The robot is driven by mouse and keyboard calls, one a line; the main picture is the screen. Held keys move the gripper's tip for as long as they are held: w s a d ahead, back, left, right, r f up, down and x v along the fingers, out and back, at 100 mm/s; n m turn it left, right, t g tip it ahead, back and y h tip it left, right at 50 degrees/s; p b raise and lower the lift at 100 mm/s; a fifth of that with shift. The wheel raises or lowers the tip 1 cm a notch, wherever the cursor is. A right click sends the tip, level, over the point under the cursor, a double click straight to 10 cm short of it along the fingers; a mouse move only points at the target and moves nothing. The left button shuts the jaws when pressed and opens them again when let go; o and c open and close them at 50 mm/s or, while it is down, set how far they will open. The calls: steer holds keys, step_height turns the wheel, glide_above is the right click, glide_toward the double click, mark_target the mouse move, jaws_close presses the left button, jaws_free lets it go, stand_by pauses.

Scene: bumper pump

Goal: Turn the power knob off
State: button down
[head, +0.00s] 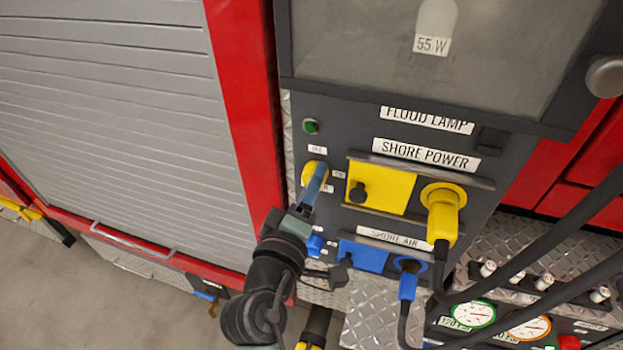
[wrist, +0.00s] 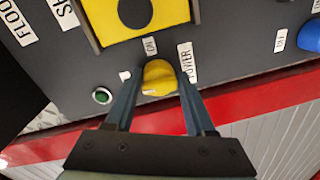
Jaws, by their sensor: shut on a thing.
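The yellow power knob (wrist: 160,73) sits on the dark control panel beside the POWER label (wrist: 186,63) and an ON label (wrist: 150,46) in the wrist view. In the head view, the knob (head: 309,172) is partly covered by my blue fingers. My gripper (wrist: 158,84) is shut on the knob, one finger at each side; it also shows in the head view (head: 317,183), reaching up from below. A pale mark shows on the knob's edge. A green indicator light (head: 311,126) is above the knob; it also shows in the wrist view (wrist: 102,96).
Right of the knob are a yellow shore power cover (head: 390,188) and a yellow plug (head: 443,212) with a black cable. Below are a blue shore air cover (head: 367,257) and blue connector (head: 408,280). A grey shutter (head: 120,110) stands left, behind a red frame.

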steer(key=shift+d+r+n, duration=0.1)
steer(key=shift+r+n, duration=0.15)
steer(key=shift+n, duration=0.35)
steer(key=shift+c, duration=1.6)
jaws_free()
steer(key=shift+f, duration=0.1)
steer(key=b+v, duration=0.4)
steer(key=v, duration=0.9)
